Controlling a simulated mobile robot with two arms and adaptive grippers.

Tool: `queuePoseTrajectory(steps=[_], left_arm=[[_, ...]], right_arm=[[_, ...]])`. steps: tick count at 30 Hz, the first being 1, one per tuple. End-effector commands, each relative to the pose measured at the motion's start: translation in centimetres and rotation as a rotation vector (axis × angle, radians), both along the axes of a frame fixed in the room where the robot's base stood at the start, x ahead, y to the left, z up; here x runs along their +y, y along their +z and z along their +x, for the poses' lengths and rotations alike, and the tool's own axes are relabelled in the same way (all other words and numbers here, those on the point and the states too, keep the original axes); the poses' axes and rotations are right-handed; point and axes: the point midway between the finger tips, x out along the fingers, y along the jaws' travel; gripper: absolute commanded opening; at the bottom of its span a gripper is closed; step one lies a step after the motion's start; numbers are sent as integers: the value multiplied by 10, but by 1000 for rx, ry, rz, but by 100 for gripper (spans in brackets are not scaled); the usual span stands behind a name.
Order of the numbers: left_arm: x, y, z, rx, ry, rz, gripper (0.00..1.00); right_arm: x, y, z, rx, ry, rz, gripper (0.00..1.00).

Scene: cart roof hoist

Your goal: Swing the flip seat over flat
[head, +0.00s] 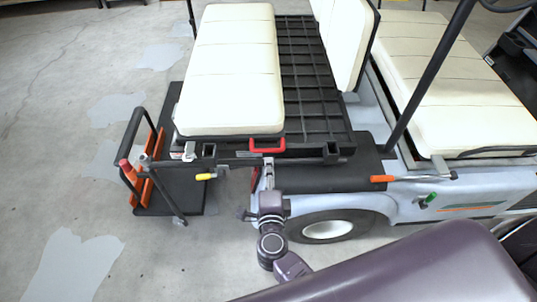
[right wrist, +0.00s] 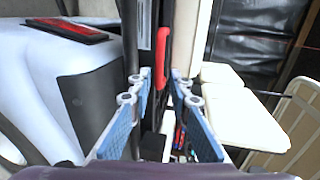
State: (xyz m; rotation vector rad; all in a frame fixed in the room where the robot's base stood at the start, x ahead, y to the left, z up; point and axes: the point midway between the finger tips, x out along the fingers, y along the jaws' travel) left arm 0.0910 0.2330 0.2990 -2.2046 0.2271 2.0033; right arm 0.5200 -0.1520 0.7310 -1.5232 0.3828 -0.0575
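The flip seat (head: 230,70) is a long cream cushion that looks roughly level, on the left part of a black ribbed deck at the cart's rear in the head view. A red handle (head: 267,146) sits at its near edge. It also shows in the right wrist view as an upright red bar (right wrist: 163,55). My right gripper (head: 268,172) is just below the handle in the head view. In the right wrist view its blue fingers (right wrist: 161,78) are apart, with the handle's lower part between them and gaps visible. Contact cannot be told. My left gripper is not in view.
A cream backrest (head: 342,40) stands upright right of the deck (head: 308,75), before the front bench (head: 450,85). Left are a low black platform with a rail (head: 180,195) and a yellow-handled lever (head: 206,177). An orange-handled lever (head: 385,178) is at right. Floor at left is clear.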

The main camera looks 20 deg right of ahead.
Motion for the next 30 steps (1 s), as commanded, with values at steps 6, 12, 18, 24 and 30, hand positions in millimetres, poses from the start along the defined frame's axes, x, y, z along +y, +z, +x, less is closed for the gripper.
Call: queuePoseTrajectory(steps=[6, 12, 18, 24, 30], left_arm=[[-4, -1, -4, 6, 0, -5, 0], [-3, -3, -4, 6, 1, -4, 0], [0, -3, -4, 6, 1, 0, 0], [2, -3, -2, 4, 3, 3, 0], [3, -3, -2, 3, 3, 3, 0]], right_arm=[[-10, -6, 33, -3, 2, -6, 18], [-17, -13, 58, 0, 3, -6, 18], [-20, -16, 67, 2, 2, -5, 18], [-20, -16, 67, 2, 3, -5, 18], [-20, -16, 67, 2, 3, -5, 0]])
